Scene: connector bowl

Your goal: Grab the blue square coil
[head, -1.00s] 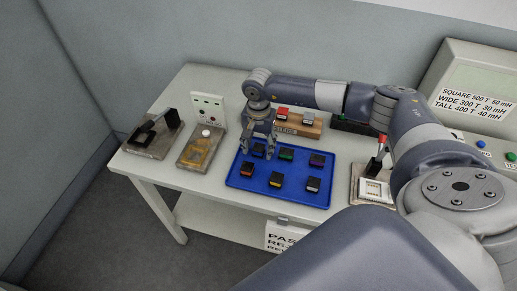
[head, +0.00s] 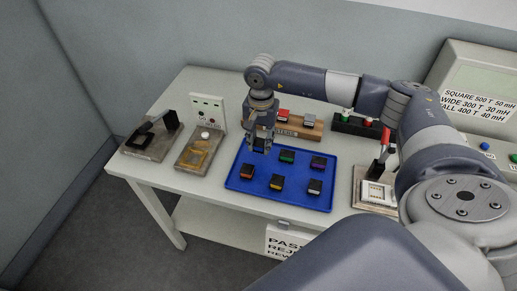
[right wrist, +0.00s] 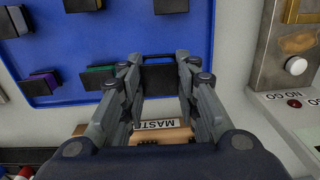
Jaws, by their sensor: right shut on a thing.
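My right gripper (head: 262,149) is over the back left corner of the blue tray (head: 238,183). It is shut on a small dark block, the blue square coil, which shows between the fingertips in the right wrist view (right wrist: 160,77). The fingers hide most of the coil in the head view, and its blue marking is hard to make out. I cannot tell how far it is above the tray. My left gripper is not in view.
Other dark coils with coloured tops stay in the tray, including a green one (head: 287,157) and a purple one (head: 318,162). A wooden block (head: 312,132) with masters stands behind the tray. Gauge fixtures stand left (head: 203,150) and right (head: 376,190).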

